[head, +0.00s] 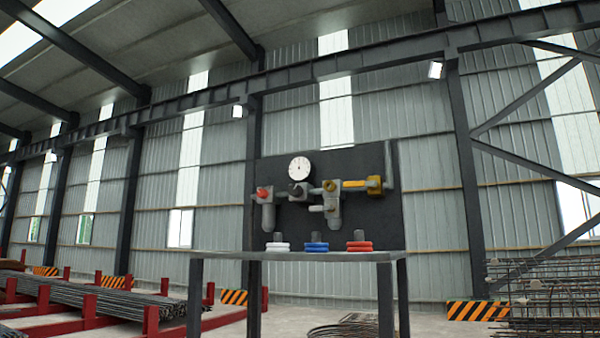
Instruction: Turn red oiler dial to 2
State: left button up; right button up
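A dark panel (280,170) stands upright behind a table and carries pipe fittings. A small red dial (262,192) sits at the left end of the fittings, above a grey cylindrical bowl (268,218). The dial's marks are too small to read. A round white gauge (299,167) is above the fittings. A dark knob (296,190) and a yellow knob (329,186) sit right of the red dial. A yellow valve (372,185) with a yellow handle is at the right. Neither of my grippers is in view.
The table (340,256) stands in front of the panel. On its top are white rings (277,247), blue rings (316,247) and red rings (359,247), each with a grey post. Rebar bundles (100,302) on red racks lie left; rebar cages (545,290) stand right.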

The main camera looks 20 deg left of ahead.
aim_at(261, 193)
jog(key=i+j, duration=0.15)
jog(key=j, duration=0.25)
jog(key=i+j, duration=0.2)
jog(key=j, duration=0.15)
jog(key=i+j, duration=0.15)
jog(key=j, duration=0.25)
jog(key=i+j+z, duration=0.1)
jog(key=j, duration=0.25)
jog(key=i+j, duration=0.2)
jog(key=j, duration=0.2)
jog(key=i+j, duration=0.15)
jog(key=j, duration=0.25)
